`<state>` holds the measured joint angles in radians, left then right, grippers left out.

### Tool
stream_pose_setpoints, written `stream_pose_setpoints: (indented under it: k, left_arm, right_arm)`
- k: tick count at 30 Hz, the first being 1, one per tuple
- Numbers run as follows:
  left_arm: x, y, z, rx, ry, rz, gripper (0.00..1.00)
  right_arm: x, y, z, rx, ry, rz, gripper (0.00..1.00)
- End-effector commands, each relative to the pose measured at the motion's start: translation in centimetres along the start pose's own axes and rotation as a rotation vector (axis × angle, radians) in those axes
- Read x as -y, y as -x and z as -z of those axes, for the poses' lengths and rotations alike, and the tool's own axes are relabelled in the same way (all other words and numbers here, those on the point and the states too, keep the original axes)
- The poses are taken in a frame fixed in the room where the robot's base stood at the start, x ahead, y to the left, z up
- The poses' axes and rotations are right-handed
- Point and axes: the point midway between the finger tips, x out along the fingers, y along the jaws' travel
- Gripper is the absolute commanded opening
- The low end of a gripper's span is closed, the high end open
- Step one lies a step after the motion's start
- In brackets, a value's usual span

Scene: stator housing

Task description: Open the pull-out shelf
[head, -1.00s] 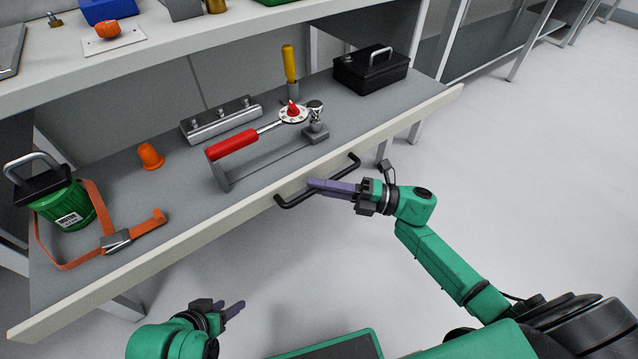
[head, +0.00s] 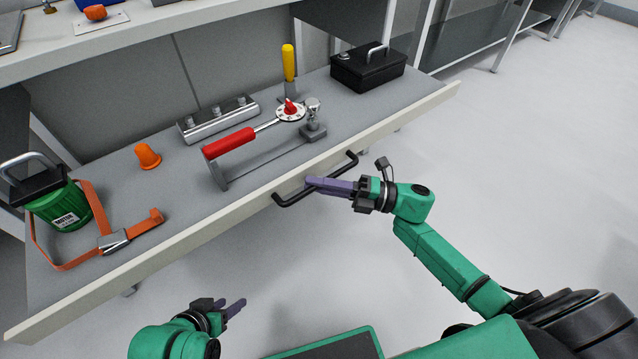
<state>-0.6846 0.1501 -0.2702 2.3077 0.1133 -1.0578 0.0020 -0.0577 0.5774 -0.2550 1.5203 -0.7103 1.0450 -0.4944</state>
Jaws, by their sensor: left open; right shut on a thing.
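The pull-out shelf (head: 180,243) extends out from under the workbench, its pale front edge running diagonally across the head view. A black bar handle (head: 287,200) is fixed to that front edge. My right gripper (head: 312,184) is shut on the handle near its middle, its purple fingers partly covering the bar. My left gripper (head: 237,307) is open and empty, low in front of the shelf and apart from it.
The floor in front is clear.

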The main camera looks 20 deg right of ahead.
Motion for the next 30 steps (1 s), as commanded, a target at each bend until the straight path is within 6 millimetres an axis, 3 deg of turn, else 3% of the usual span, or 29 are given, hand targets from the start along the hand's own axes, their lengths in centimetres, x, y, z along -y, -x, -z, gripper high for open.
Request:
stream_pose_setpoints:
  k: [2,3,5,20,23,30]
  left_arm:
    - [0.0,0.0,0.0,0.001,-0.001,0.001,0.50]
    - [0.0,0.0,-0.1,0.002,-0.001,0.001,0.50]
    - [0.0,0.0,-0.1,0.003,-0.001,0.001,0.50]
    - [0.0,0.2,0.1,0.000,-0.001,0.001,0.50]
    - [0.0,0.3,-0.1,0.011,0.000,0.002,0.50]
    - [0.6,0.9,-0.4,0.046,0.007,0.018,0.50]
  right_arm:
    - [0.1,0.0,0.0,0.001,0.000,0.002,0.00]
    - [0.1,0.0,0.0,0.001,0.000,0.002,0.29]
    - [0.1,0.0,0.0,0.001,0.000,0.002,0.47]
    - [0.0,0.4,-0.1,0.001,0.000,0.001,0.47]
    - [0.1,2.0,-0.1,0.002,0.000,0.005,0.47]
    - [0.1,8.9,0.0,0.002,-0.002,0.007,0.47]
